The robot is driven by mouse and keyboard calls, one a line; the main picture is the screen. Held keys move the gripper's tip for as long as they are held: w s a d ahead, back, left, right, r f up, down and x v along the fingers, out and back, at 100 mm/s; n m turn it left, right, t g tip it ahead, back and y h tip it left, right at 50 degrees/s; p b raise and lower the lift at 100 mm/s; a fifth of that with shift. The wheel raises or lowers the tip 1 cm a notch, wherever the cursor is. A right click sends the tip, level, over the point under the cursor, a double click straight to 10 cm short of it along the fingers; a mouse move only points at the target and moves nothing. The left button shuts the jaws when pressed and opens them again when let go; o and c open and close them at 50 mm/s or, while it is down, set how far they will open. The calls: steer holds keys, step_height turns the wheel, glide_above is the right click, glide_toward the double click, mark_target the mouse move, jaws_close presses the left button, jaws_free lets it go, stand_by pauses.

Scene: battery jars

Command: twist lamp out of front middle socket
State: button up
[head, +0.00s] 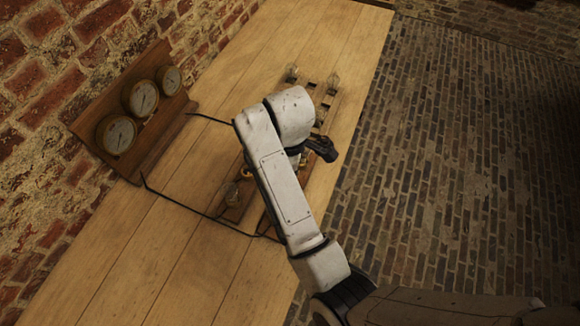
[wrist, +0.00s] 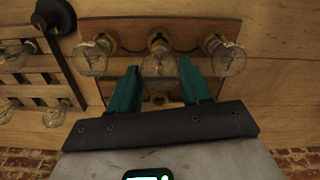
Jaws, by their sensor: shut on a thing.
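In the wrist view, my gripper (wrist: 160,68) has its two green fingers on either side of a clear glass lamp (wrist: 159,66) and is shut on it. This lamp is in the middle of a wooden socket board (wrist: 126,27), between a left lamp (wrist: 93,56) and a right lamp (wrist: 223,55). In the head view my arm covers most of the board (head: 236,207) and hides the held lamp.
A slatted wooden rack (wrist: 38,90) with several lamps stands left of the board in the wrist view; it also shows in the head view (head: 318,100). A gauge panel (head: 160,128) stands by the brick wall. Dark cable (head: 190,209) crosses the wooden bench (head: 125,235).

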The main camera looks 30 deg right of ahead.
steer(key=shift+r, duration=0.95)
steer(key=shift+w+r, duration=0.3)
steer(key=shift+r, duration=0.65)
steer(key=shift+s+r, duration=0.3)
